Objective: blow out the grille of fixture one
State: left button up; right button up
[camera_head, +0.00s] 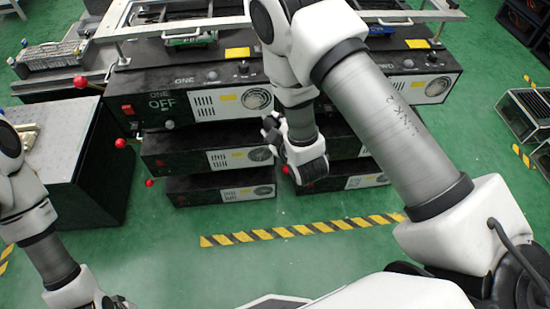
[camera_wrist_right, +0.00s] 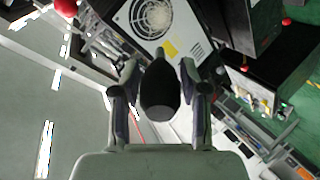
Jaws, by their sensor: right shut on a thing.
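Fixture one (camera_head: 150,104) is a black box marked ONE and OFF. Its white front panel has slots, a yellow label and a round grille (camera_head: 257,97). My right gripper (camera_head: 270,132) is in front of the fixtures, just below and right of that grille. In the right wrist view, this gripper (camera_wrist_right: 158,82) is shut on a black rounded bulb (camera_wrist_right: 160,92). Beyond the bulb is a round grille (camera_wrist_right: 150,16) on a white panel; I cannot tell for sure which box it belongs to. My left gripper (camera_head: 118,302) barely shows at the bottom left; its fingers are unclear.
Similar black boxes stand below fixture one, with red knobs (camera_head: 120,143) sticking out at left. A second fixture (camera_head: 425,85) stands at right, partly behind my right arm. A grey-topped cabinet (camera_head: 62,135) is at left. Striped tape (camera_head: 300,230) crosses the open green floor.

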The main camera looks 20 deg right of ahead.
notch_tip(320, 180, down, 7)
jog(key=s+t+b, duration=0.1)
jog(key=t+b, duration=0.1)
jog(key=b, duration=0.1)
pick_arm(q)
notch_tip(320, 180, down, 6)
jog(key=shift+r+b, duration=0.2)
jog(key=shift+b, duration=0.1)
pick_arm(e)
jog(key=shift+t, duration=0.6)
jog(key=w, duration=0.4)
jog(key=shift+w+d, duration=0.1)
jog(key=shift+w, duration=0.1)
jog(key=o, duration=0.4)
jog(key=shift+o, duration=0.2)
jog(key=c, duration=0.6)
jog(key=shift+o, duration=0.2)
jog(key=o, duration=0.6)
jog(key=shift+c, duration=0.2)
